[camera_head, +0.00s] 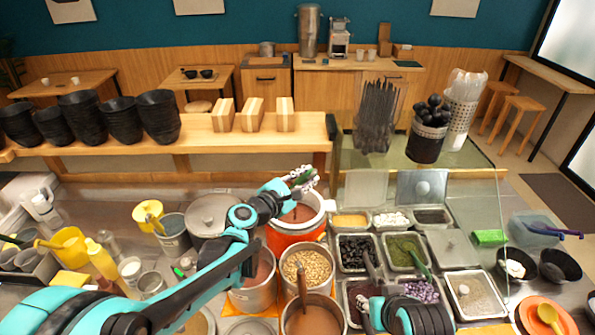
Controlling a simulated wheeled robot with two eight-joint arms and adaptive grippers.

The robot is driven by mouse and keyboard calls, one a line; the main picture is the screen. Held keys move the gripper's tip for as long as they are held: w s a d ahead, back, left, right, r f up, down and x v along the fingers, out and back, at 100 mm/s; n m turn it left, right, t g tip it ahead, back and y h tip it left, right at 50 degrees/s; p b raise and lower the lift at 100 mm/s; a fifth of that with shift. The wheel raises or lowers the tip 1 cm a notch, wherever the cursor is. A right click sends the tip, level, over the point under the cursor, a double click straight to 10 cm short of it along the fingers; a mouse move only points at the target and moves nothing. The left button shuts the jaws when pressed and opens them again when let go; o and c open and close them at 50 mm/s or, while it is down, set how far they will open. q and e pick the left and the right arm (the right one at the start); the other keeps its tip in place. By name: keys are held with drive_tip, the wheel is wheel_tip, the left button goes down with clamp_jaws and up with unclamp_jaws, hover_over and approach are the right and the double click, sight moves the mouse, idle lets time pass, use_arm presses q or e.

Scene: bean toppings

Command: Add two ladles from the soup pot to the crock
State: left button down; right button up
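A round orange pot with a white rim (284,239) stands at mid-picture, with reddish-brown contents partly visible. I cannot tell whether it is the soup pot or the crock. My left gripper (302,180) is above its far rim; its fingers are small, and I cannot tell whether they hold a handle. In front stand a metal pot of brown contents (262,281), a pot of pale beans (318,266) and a pot of brown liquid (318,322) with a brown handle (302,283) rising from it. My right gripper (366,312) is low, near the topping trays; its fingers are unclear.
Topping trays (355,237) with scoops fill the counter right of the pots. A lidded metal pot (207,212) and a yellow jug (70,246) stand left. A clear panel (478,215) stands at right. Black bowls (122,118) are stacked on the shelf behind.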

use_arm(q)
drive_tip(key=s+d+f+m+y+b, duration=0.1)
drive_tip(key=s+d+f+m+b, duration=0.3)
drive_tip(key=f, duration=0.5)
drive_tip(key=shift+d+f+m+y+b, duration=0.4)
drive_tip(key=shift+d+m+b, duration=0.9)
drive_tip(key=shift+d, duration=0.6)
drive_tip(key=shift+s, duration=0.1)
